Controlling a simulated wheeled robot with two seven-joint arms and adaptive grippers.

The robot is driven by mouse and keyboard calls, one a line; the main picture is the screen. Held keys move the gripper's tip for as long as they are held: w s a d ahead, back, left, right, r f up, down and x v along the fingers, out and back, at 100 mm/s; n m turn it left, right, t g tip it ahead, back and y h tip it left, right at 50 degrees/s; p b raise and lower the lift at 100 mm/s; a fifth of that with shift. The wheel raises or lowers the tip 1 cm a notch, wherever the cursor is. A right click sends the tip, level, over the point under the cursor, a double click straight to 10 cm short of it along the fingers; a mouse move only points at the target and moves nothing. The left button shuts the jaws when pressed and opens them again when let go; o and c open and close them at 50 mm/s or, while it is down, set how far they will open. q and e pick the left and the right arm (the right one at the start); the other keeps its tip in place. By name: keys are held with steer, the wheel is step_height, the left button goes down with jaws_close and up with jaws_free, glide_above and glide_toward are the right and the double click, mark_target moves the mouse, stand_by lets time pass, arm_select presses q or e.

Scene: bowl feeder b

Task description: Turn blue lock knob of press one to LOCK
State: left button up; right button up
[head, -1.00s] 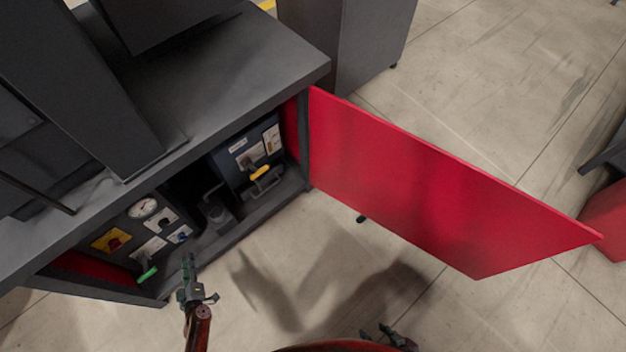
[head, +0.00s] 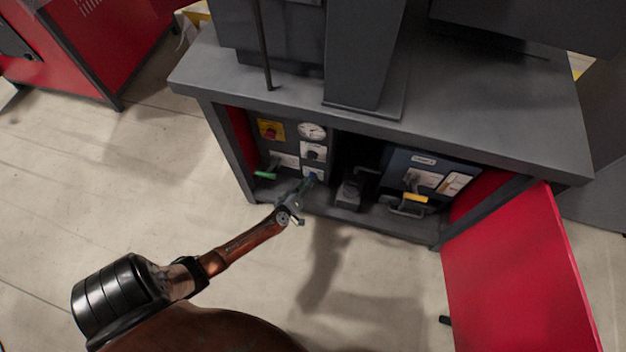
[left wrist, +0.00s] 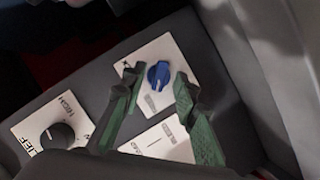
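The blue lock knob (left wrist: 158,74) sits on a white label plate (left wrist: 150,100) on the dark panel in the left wrist view, its white mark pointing roughly down. In the head view the knob (head: 312,176) is small and partly hidden by the gripper. My left gripper (left wrist: 156,96) is open, with one green finger on either side of the knob in the picture. I cannot tell if either finger touches it. In the head view my left gripper (head: 306,186) reaches into the open cabinet at this panel. My right gripper is not in view.
A black knob (left wrist: 58,134) on another plate is close by. The panel also holds a gauge (head: 312,131), a yellow plate with a red knob (head: 271,130) and a green handle (head: 265,175). A yellow-handled lever (head: 415,197) is further right. The red door (head: 520,275) stands open.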

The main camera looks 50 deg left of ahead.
arm_select(q)
steer(key=shift+w+a, duration=0.1)
steer(key=shift+w, duration=0.25)
steer(key=shift+c, duration=0.3)
jaws_close()
